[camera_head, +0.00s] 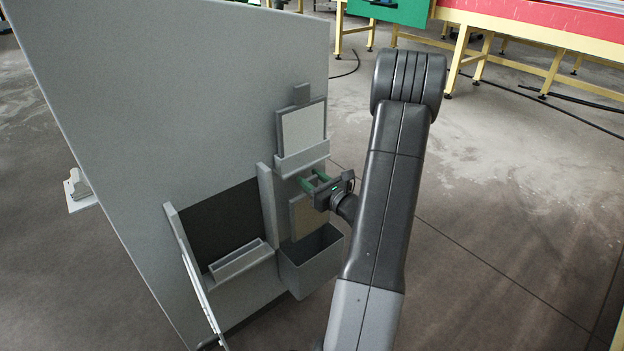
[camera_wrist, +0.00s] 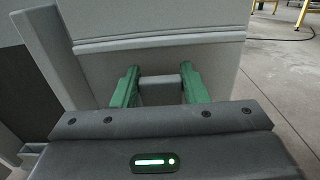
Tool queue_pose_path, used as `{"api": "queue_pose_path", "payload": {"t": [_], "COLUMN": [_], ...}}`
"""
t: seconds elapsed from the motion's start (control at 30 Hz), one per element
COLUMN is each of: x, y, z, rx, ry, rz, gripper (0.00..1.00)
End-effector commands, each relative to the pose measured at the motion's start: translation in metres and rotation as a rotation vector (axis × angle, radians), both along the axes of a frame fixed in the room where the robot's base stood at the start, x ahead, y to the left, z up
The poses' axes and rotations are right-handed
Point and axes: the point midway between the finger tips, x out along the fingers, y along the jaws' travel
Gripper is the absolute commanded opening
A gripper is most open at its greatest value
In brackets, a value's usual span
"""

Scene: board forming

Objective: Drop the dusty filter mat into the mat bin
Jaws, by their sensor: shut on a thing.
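The dusty filter mat (camera_head: 302,217) is a beige panel with a grey frame, hanging upright below my gripper (camera_head: 312,180) in the head view. My gripper's green fingers are shut on its grey top tab, which shows between the fingers in the wrist view (camera_wrist: 176,81). The mat bin (camera_head: 312,270) is an open-topped grey box on the panel, directly below the mat. The mat's lower edge is close to the bin's dark opening; I cannot tell whether it is inside. The wrist view does not show the mat's face or the bin.
A paler mat (camera_head: 303,128) with a top tab stands in a grey holder (camera_head: 302,160) just above my gripper. The large grey panel (camera_head: 150,100) fills the left, with a dark recess (camera_head: 220,222) and ledge left of the bin. The floor at right is open.

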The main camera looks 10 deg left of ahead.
Motion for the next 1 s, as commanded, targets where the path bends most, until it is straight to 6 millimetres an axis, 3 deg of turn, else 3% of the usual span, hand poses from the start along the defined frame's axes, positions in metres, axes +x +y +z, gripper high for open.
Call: {"api": "queue_pose_path", "payload": {"t": [0.03,0.6,0.8,1.0], "x": [0.0,0.0,0.0,0.0], "y": [0.0,0.0,0.0,0.0], "z": [-0.012,-0.081,-0.096,-0.097], "rx": [0.0,0.001,0.0,0.001], "ry": [0.0,0.001,0.0,-0.001], "rz": [0.0,0.0,-0.001,-0.001], "gripper": [0.15,0.15,0.15,0.15]}}
